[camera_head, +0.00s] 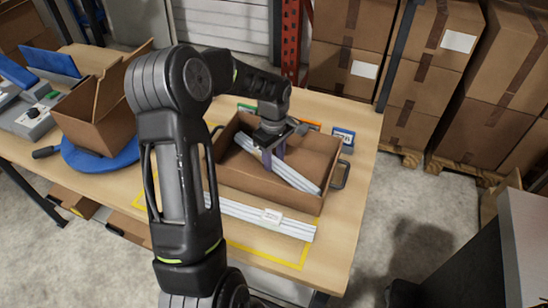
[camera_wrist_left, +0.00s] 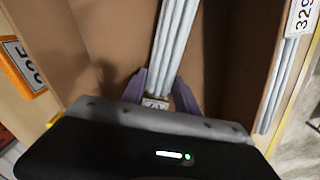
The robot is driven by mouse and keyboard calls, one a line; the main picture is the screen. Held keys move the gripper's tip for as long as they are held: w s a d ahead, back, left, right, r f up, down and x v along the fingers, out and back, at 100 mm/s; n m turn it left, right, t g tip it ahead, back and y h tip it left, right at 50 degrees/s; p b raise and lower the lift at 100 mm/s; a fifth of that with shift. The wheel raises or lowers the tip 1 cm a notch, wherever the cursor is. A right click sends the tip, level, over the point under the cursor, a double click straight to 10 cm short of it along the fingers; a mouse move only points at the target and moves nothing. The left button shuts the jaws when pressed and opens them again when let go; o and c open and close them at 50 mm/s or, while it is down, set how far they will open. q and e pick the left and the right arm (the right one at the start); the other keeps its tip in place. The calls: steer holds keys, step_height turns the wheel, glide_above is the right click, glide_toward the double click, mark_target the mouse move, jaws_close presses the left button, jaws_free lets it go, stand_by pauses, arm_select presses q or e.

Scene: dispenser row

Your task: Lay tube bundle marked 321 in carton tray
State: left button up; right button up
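The brown carton tray (camera_head: 236,181) stands on the table with dark handles at its ends. A pale grey tube bundle (camera_head: 293,176) lies diagonally inside it; I cannot tell whether it rests fully on the floor. My left gripper (camera_head: 273,156) reaches down into the tray. In the left wrist view its purple fingers (camera_wrist_left: 160,88) close around this bundle (camera_wrist_left: 168,45). Its white label (camera_wrist_left: 155,103) is partly hidden and unreadable. A second tube bundle (camera_head: 240,209) lies in front of the tray, outside it; its label (camera_wrist_left: 303,15) seems to read 329. My right gripper is out of view.
Yellow tape (camera_head: 300,255) marks the table around the tray. Green, orange and blue (camera_head: 343,137) cards stand behind the tray. An open carton (camera_head: 98,120) sits on a blue disc (camera_head: 80,157) at left. Stacked boxes (camera_head: 430,60) stand beyond the table.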

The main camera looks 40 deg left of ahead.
mark_target(274, 159)
arm_select(q)
steer(key=o, duration=0.4)
steer(key=shift+r, duration=0.1)
steer(key=shift+r, duration=0.4)
step_height(274, 159, up, 11)
steer(key=b, duration=0.1)
steer(key=shift+r, duration=0.2)
stand_by(0.3)
